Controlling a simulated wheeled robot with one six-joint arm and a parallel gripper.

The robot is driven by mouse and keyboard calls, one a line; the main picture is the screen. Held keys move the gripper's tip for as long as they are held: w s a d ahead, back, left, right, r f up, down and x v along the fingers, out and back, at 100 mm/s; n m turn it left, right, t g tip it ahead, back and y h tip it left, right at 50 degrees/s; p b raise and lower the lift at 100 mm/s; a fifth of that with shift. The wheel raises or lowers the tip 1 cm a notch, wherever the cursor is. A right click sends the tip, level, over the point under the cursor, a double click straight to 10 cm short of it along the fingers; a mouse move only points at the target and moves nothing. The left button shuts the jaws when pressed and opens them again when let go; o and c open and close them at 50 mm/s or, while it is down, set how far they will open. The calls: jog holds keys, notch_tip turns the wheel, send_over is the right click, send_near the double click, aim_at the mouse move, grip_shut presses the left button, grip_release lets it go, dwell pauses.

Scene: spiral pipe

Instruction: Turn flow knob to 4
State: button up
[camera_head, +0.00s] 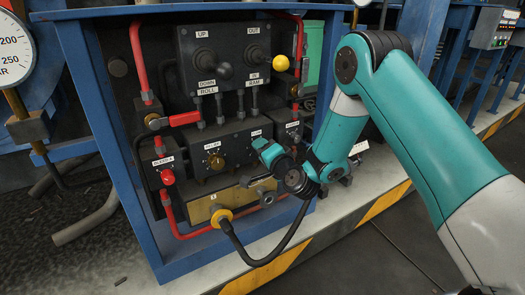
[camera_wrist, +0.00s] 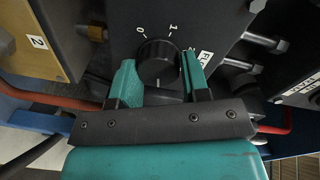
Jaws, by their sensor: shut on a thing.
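The flow knob (camera_wrist: 158,56) is black with a ribbed rim and sits on a dark control box. In the wrist view it stands between the two green fingers of my gripper (camera_wrist: 158,72), which is shut on it. The scale marks 0, 1 and 2 show around the knob's far side; the rest of the scale is hidden. A partly covered label starting "FL" (camera_wrist: 206,58) is to its right. I cannot clearly read the knob's setting. In the head view my gripper (camera_head: 263,150) is at the right part of the box and hides the knob.
A brass-coloured knob (camera_head: 215,162) and a red knob (camera_head: 167,177) are left of my gripper. Above is a lever box (camera_head: 226,60) with a yellow-tipped lever (camera_head: 281,63). Red pipes and a blue frame (camera_head: 130,215) enclose the panel. A black hose (camera_head: 262,262) hangs below.

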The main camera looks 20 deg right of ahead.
dwell(0.4)
jog(key=o, duration=0.9)
jog(key=shift+d, duration=0.1)
